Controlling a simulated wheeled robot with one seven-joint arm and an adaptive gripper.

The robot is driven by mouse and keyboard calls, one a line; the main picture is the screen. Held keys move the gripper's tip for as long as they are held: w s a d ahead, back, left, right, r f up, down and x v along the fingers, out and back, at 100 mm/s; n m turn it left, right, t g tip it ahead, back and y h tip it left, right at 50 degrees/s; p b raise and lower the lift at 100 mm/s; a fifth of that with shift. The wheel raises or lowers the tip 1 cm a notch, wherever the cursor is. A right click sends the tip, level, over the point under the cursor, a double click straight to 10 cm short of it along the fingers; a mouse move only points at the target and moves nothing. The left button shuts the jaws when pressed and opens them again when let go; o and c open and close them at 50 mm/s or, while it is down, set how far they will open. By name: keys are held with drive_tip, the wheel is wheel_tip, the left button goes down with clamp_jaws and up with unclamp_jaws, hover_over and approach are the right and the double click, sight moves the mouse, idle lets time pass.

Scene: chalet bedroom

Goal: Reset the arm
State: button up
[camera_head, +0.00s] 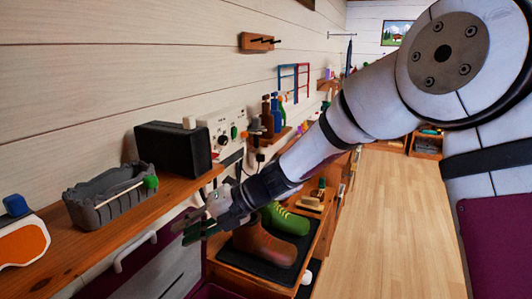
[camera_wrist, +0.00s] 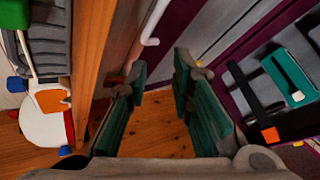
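My arm reaches from the upper right down to the left in the head view. My gripper (camera_head: 203,222) is at its end, beside the front edge of the wooden shelf (camera_head: 172,198) and left of the brown boots (camera_head: 262,243). In the wrist view my gripper (camera_wrist: 160,75) has its two green-padded fingers apart, with nothing between them but the wooden floor (camera_wrist: 160,127) beyond. It is open and empty.
On the shelf are a grey basket (camera_head: 100,204), a black box (camera_head: 172,148) and an orange-and-white item (camera_head: 22,243). Green boots (camera_head: 288,219) stand behind the brown ones. The wooden floor (camera_head: 395,220) at right is clear.

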drive_tip(key=s+d+r+n+t+h, duration=0.2)
drive_tip(key=s+d+n+h, duration=0.2)
drive_tip(key=s+d+n, duration=0.3)
drive_tip(key=s+d+r+n+t+h, duration=0.1)
drive_tip(key=s+d+r+n+h, duration=0.2)
drive_tip(key=s+d+n, duration=0.5)
drive_tip(key=s+d+r+n+t+h, duration=0.2)
drive_tip(key=s+d+n, duration=0.6)
drive_tip(key=d+n, duration=0.9)
drive_tip(key=d+r+h, duration=0.1)
drive_tip(key=d+h, duration=0.1)
drive_tip(key=d, duration=0.4)
drive_tip(key=shift+d+r+n+t+h, duration=0.15)
drive_tip(key=shift+r+n+t+h, duration=0.1)
drive_tip(key=shift+n+t+h, duration=0.05)
